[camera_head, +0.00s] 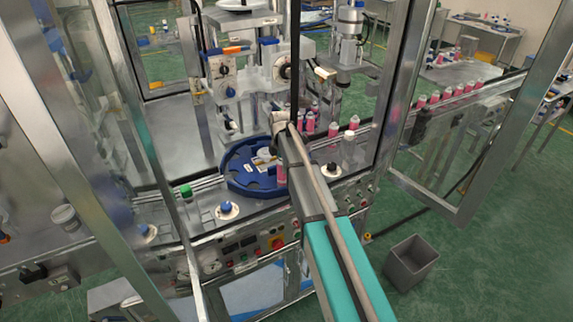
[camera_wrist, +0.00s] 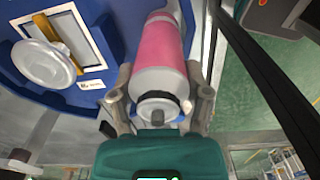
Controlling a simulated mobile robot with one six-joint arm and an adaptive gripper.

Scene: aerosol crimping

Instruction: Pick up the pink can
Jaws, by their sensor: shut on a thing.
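The pink can (camera_wrist: 160,48) lies between the two fingers of my gripper (camera_wrist: 160,100) in the wrist view. It has a pink body, a silver-white shoulder and a pale valve top towards the gripper. The fingers are shut on its shoulder end. In the head view, a small pink part of the can (camera_head: 281,173) shows beside my arm, at the right side of the blue star wheel (camera_head: 237,184). My arm hides most of it and the fingertips there. I cannot tell whether its base touches the surface below.
Several other pink cans (camera_head: 435,97) stand along the conveyor at the right. Clear guard panels and metal frame posts (camera_head: 392,90) surround the machine. A control panel (camera_head: 245,250) runs along the front. A grey bin (camera_head: 411,263) stands on the green floor.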

